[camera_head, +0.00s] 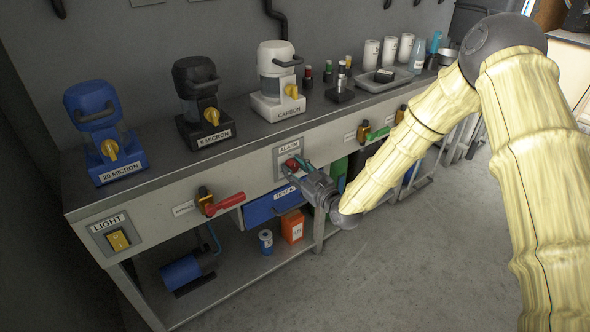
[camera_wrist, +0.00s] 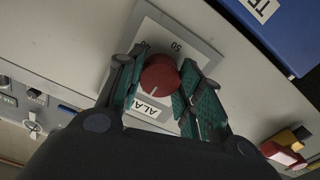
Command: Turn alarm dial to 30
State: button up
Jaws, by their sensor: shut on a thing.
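The alarm dial is a round red knob (camera_wrist: 159,76) on a grey plate (camera_wrist: 205,52) fixed to the bench front. In the wrist view the plate shows the number 50 above the knob and part of an "ALARM" label below it. A pale pointer line shows on the knob's face. My gripper (camera_wrist: 158,88) has one green finger pad on each side of the knob and is shut on it. In the head view, my gripper (camera_head: 303,172) reaches the dial from the right, just below the ALARM label (camera_head: 289,147).
A blue drawer (camera_head: 270,207) sits just below the dial. Blue, black and white filter units (camera_head: 278,85) stand on the bench top. The floor in front is clear.

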jog(key=shift+m, duration=0.3)
jog(key=m+p, duration=0.2)
jog(key=m, duration=0.2)
jog(key=shift+m, duration=0.3)
jog(key=m, duration=0.6)
jog(key=shift+p, duration=0.3)
jog(key=shift+m, duration=0.4)
jog(key=o, duration=1)
jog(key=shift+o, duration=0.2)
jog(key=shift+s, duration=0.1)
jog(key=v, duration=1.2)
